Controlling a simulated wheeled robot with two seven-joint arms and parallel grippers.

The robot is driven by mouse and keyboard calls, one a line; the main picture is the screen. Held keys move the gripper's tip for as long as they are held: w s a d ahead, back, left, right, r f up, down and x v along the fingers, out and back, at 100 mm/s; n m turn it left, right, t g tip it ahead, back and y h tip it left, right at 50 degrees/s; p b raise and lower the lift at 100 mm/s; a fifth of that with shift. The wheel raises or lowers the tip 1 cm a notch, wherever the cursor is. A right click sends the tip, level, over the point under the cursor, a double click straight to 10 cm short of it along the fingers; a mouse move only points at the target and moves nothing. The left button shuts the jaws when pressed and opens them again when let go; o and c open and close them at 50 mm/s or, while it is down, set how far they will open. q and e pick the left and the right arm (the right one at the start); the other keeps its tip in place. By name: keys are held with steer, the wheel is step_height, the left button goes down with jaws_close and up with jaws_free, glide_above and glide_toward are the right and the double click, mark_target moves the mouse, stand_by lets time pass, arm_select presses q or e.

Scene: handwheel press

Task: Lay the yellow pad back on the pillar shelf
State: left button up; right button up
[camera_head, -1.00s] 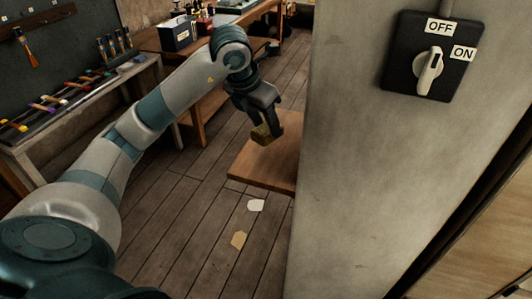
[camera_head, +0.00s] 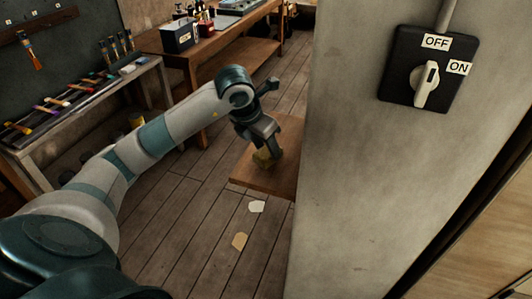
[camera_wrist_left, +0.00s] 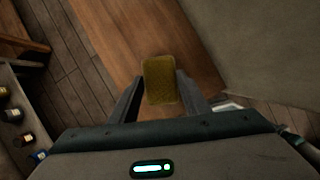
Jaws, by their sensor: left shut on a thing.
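The yellow pad (camera_head: 264,159) is between the fingers of my left gripper (camera_head: 270,150), which is shut on it. In the left wrist view the pad (camera_wrist_left: 161,80) shows as a dull yellow block between the two fingertips (camera_wrist_left: 160,92). The brown wooden pillar shelf (camera_head: 254,177) sticks out to the left of the grey pillar. The pad is over the shelf in both views; I cannot tell whether it touches the shelf. The shelf's bare top (camera_wrist_left: 120,35) runs behind the pad in the wrist view. My right gripper is not in view.
The grey pillar (camera_head: 345,180) stands right of the shelf and carries a black switch box (camera_head: 421,70) with OFF and ON labels. A white scrap (camera_head: 257,206) and a tan scrap (camera_head: 240,240) lie on the plank floor. Benches with tools stand at the left and back.

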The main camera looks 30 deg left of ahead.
arm_select(q)
steer(key=shift+f+p, duration=0.4)
steer(key=shift+f, duration=1)
steer(key=o, duration=0.9)
steer(key=shift+o, duration=0.2)
steer(key=shift+r, duration=0.1)
steer(key=shift+s+r+b, duration=0.2)
steer(key=shift+r+b, duration=0.1)
steer(key=shift+r, duration=0.2)
steer(key=b+v, duration=0.2)
steer(key=v, duration=0.8)
steer(key=shift+r+b, duration=0.35)
steer(key=shift+s, duration=0.15)
